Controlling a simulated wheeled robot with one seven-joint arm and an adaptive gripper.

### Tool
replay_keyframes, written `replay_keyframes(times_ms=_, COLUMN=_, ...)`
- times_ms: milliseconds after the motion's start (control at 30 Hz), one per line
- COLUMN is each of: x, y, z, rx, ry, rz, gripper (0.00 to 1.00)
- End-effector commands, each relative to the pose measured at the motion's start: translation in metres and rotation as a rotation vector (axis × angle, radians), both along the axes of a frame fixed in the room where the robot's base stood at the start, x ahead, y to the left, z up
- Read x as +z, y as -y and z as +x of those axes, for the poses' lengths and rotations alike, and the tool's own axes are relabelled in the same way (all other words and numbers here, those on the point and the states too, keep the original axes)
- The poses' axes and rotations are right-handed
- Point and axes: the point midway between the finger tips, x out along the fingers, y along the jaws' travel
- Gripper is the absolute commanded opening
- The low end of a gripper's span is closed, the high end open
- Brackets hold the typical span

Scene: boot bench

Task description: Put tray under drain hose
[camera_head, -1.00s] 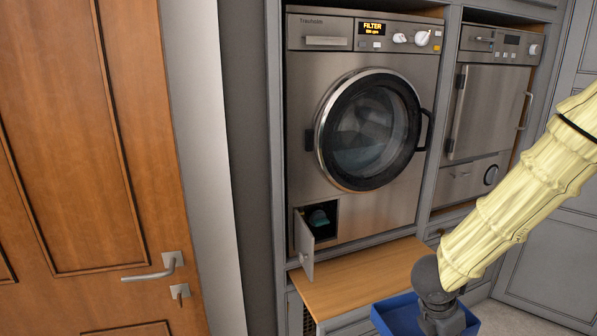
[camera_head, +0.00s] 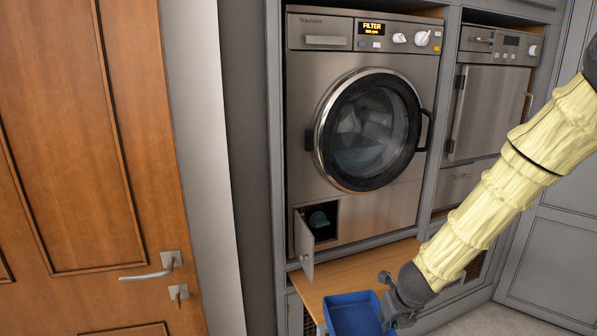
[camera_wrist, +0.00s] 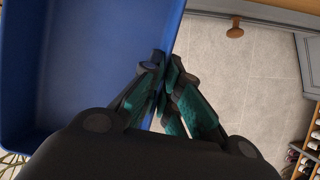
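The blue tray (camera_head: 352,313) is upright and looks empty in the head view, in front of the wooden ledge below the washing machine. It fills the left of the wrist view (camera_wrist: 80,60). My gripper (camera_wrist: 167,80) is closed on the tray's right wall, one finger each side; in the head view it (camera_head: 388,310) is at the tray's right edge. The washer's small filter flap (camera_head: 304,240) stands open at the lower left. Inside the dark opening is a teal round part (camera_head: 319,218). I cannot make out a drain hose.
The wooden ledge (camera_head: 350,270) under the washing machine (camera_head: 440,145) is bare where visible. A second appliance (camera_head: 485,110) stands to the right. A wooden door (camera_head: 80,150) is at the left. A wooden knob (camera_wrist: 235,30) shows above the grey floor in the wrist view.

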Motion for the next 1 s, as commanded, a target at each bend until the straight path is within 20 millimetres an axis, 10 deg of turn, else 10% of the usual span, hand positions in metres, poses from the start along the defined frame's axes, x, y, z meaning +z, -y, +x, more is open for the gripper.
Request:
replay_keyframes(times_ms=500, x=-0.067, y=-0.076, z=-0.006, rx=1.273, ry=-0.002, rz=0.0, gripper=0.0)
replay_keyframes(times_ms=1000, x=-0.126, y=-0.077, z=-0.059, rx=2.467, ry=-0.002, rz=0.002, gripper=0.0)
